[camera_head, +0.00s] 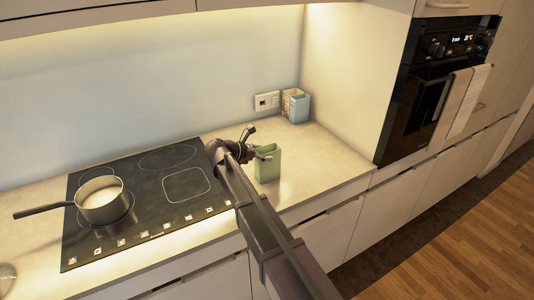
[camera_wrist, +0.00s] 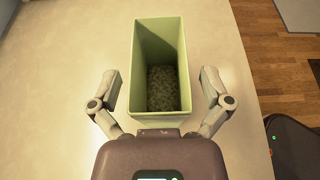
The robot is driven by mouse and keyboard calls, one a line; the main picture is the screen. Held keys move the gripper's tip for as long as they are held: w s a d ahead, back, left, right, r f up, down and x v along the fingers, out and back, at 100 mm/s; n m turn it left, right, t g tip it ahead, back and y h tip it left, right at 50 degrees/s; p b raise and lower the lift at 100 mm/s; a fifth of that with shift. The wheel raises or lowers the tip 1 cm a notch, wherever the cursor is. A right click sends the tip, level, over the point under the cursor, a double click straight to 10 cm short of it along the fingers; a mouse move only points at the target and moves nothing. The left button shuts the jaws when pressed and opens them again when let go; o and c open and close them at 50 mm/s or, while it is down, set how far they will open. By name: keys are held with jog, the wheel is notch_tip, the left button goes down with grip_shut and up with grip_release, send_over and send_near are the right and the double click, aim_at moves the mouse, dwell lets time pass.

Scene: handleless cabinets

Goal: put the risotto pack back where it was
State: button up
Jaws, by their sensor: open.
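A green open-topped box (camera_head: 268,164) stands upright on the counter to the right of the hob. In the wrist view the green box (camera_wrist: 157,122) has dark, grainy contents or a dark floor inside. My gripper (camera_head: 257,143) is open at this box; in the wrist view my gripper (camera_wrist: 159,80) has one finger on each side of it, with gaps seen between fingers and walls. Two small packs stand in the back corner, a light blue one (camera_head: 299,110) and a patterned one (camera_head: 288,99) partly behind it. No label is readable, so I cannot tell which item is the risotto pack.
A pot (camera_head: 100,203) with pale contents sits on the black hob (camera_head: 150,215), its handle pointing left. A wall socket (camera_head: 266,101) is behind the counter. The oven (camera_head: 430,90) with hanging towels is at the right. Counter around the green box is mostly clear.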

jog(key=shift+r, duration=0.2)
jog(key=shift+s+a+r+p, duration=0.15)
jog(key=shift+a+p, duration=0.1)
jog(key=shift+p, duration=0.05)
jog(key=p+v, duration=0.4)
jog(key=v, duration=0.7)
jog(key=shift+s, duration=0.2)
jog(key=shift+a, duration=0.1)
